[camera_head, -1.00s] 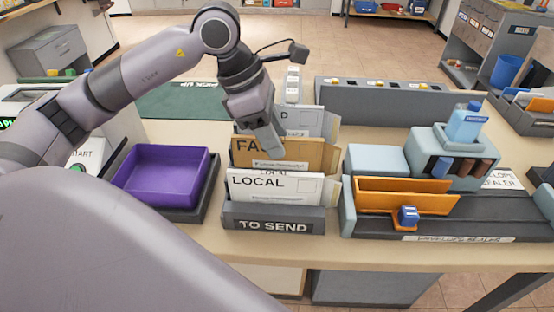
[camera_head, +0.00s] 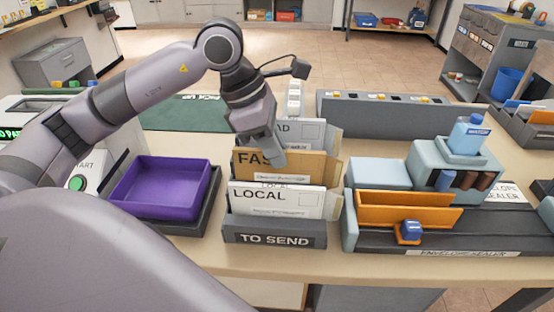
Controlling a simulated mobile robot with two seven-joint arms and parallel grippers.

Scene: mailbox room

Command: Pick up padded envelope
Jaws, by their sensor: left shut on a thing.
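A dark grey holder marked TO SEND (camera_head: 275,240) holds several upright envelopes in a row. A white one marked LOCAL (camera_head: 275,200) is in front. Behind it stands a brown envelope marked FAS (camera_head: 300,167), its last letter hidden by my left gripper. A pale grey one (camera_head: 300,130) stands behind that. My left gripper (camera_head: 275,150) points down at the top of the brown envelope and is shut on it; the envelope still sits in the row. The exact grip and which envelope is padded are hard to tell. My right gripper is not in view.
A purple tray (camera_head: 160,190) stands left of the holder. The envelope sealer (camera_head: 450,233), with orange flaps (camera_head: 405,212) and a blue bottle (camera_head: 468,135), stands close on the right. A long grey box (camera_head: 395,120) lies behind. Open space lies above the envelopes.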

